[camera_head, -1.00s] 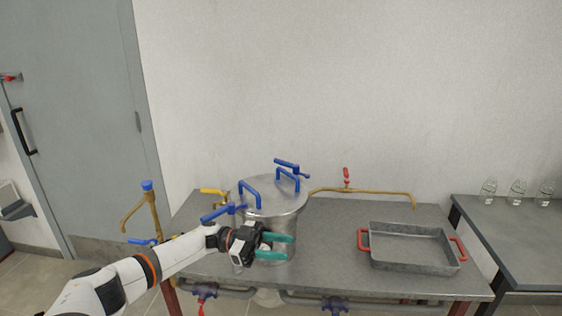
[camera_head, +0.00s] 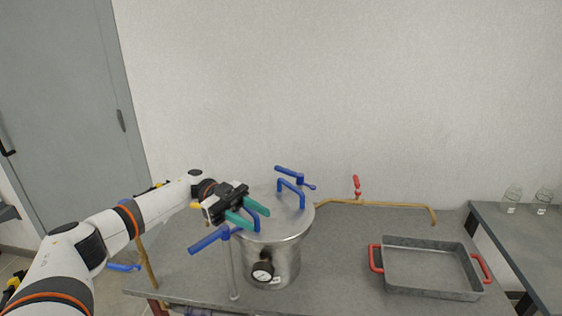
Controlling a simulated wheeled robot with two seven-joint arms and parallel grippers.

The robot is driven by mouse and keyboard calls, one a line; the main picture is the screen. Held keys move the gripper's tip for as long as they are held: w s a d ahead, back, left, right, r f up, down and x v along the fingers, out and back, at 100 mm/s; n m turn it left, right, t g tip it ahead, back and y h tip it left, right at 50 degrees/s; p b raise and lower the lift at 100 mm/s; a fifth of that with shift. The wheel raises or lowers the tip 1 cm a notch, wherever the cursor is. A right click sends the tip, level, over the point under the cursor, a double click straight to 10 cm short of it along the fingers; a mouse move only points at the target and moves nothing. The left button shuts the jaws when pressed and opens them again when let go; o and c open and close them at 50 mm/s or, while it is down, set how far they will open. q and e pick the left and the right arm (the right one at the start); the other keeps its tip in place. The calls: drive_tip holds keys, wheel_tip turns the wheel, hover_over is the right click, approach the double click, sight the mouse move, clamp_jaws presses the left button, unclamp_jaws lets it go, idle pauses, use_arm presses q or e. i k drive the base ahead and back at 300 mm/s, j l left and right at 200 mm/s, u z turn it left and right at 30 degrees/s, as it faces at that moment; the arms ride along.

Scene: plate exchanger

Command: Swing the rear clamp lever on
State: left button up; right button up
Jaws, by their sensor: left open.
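A steel pot (camera_head: 285,250) with a lid (camera_head: 272,212) stands on the metal table. The rear clamp lever (camera_head: 288,174) is blue and sits at the far edge of the lid, beside a blue arched lid handle (camera_head: 291,190). A second blue clamp lever (camera_head: 208,241) sticks out at the pot's front left, on an upright rod. My left gripper (camera_head: 262,220) is open with teal fingers over the near left part of the lid. Its fingers partly hide the nearer lid handle, and I cannot tell whether they touch it. The rear lever is beyond the fingertips. My right gripper is not in view.
A pressure gauge (camera_head: 263,274) is on the pot's front. A brass pipe with a red valve (camera_head: 357,187) runs behind the pot. A grey tray (camera_head: 432,292) with red handles stands at the right. Table between pot and tray is clear.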

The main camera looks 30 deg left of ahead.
sight(300, 177)
drive_tip(key=i+j, duration=1.15)
drive_tip(key=j, duration=0.1)
